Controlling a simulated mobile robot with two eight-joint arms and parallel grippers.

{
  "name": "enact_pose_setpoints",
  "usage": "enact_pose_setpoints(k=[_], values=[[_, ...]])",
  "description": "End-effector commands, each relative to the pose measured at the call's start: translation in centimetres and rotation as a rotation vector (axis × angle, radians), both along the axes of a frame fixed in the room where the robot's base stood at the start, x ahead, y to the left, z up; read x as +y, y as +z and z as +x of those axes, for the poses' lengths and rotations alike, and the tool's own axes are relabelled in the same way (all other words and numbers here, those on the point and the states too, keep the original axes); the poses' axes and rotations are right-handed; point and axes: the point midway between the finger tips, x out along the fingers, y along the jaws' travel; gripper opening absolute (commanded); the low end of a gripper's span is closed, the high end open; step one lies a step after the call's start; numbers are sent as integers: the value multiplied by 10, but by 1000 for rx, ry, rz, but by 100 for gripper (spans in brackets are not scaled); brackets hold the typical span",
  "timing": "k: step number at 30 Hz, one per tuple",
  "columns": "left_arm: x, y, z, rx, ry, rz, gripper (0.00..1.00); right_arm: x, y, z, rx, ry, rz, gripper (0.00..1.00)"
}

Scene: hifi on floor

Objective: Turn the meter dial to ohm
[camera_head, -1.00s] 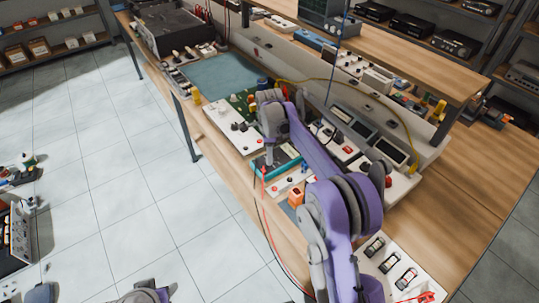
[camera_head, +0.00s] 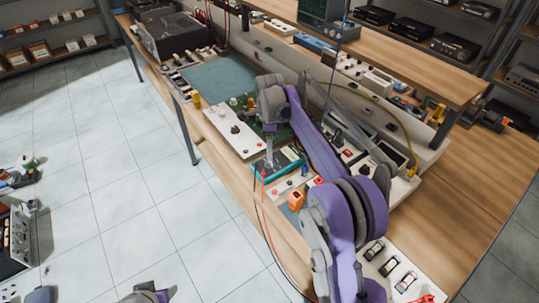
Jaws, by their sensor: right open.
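The meter (camera_head: 291,166) has a teal edge and lies on the bench near its front edge, with red and black leads at its near end. My right arm covers much of it, and its dial cannot be made out. My right gripper (camera_head: 269,158) points down, open, over the left end of the meter. Whether a finger touches the meter or the dial cannot be told. My left gripper is not in view; only a purple and grey part of mine shows at the bottom edge.
A white panel with black knobs (camera_head: 235,131) lies left of the meter. An orange block (camera_head: 295,201) stands to its near right. Red and black leads (camera_head: 268,225) hang over the bench's front edge. A white tray (camera_head: 372,272) holds small parts. Bare bench top (camera_head: 455,215) shows at right.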

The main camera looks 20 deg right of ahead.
Motion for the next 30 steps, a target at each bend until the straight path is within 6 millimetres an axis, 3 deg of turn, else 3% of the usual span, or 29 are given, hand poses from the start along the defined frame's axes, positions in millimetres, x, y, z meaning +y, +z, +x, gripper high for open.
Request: enact_pose_setpoints(k=[3, 9, 26, 30], values=[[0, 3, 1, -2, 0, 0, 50, 0, 24, 0, 0, 0, 0, 63], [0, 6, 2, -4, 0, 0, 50, 0, 46, 0, 0, 0, 0, 63], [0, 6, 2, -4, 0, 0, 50, 0, 50, -1, -1, 3, 0, 63], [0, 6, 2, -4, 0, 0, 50, 0, 58, -12, -21, 78, -1, 63]])
